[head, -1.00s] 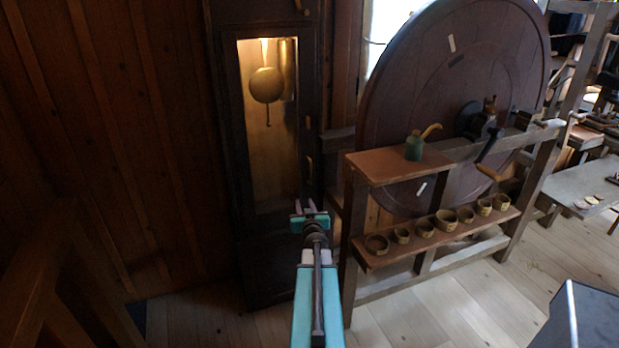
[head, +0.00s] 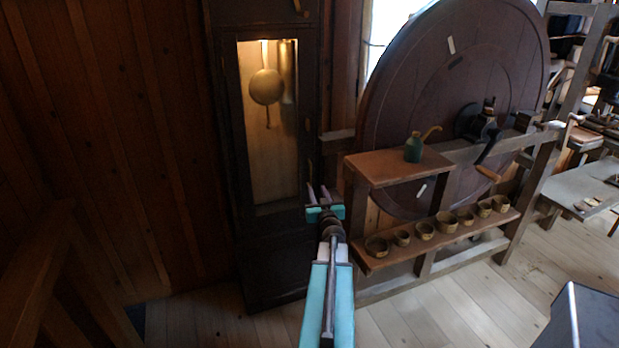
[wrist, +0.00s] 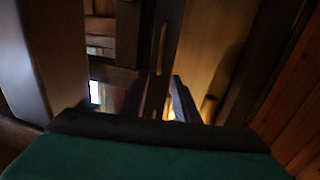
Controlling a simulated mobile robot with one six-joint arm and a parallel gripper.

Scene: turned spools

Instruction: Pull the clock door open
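The tall dark clock case (head: 225,150) stands against the wooden wall. Its narrow door (head: 275,222) frames a lit window and looks closed. A brass pendulum (head: 266,87) hangs behind the window. A slim brass handle (head: 309,170) is on the door's right edge. My gripper (head: 319,194) is just below and right of the handle, its two fingers apart. In the wrist view, a dark upright edge with a slim brass strip (wrist: 161,48), likely the handle, shows ahead between the fingers (wrist: 158,98). Contact cannot be told, and nothing appears held.
Plank floor (head: 210,325) shows in front of the clock.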

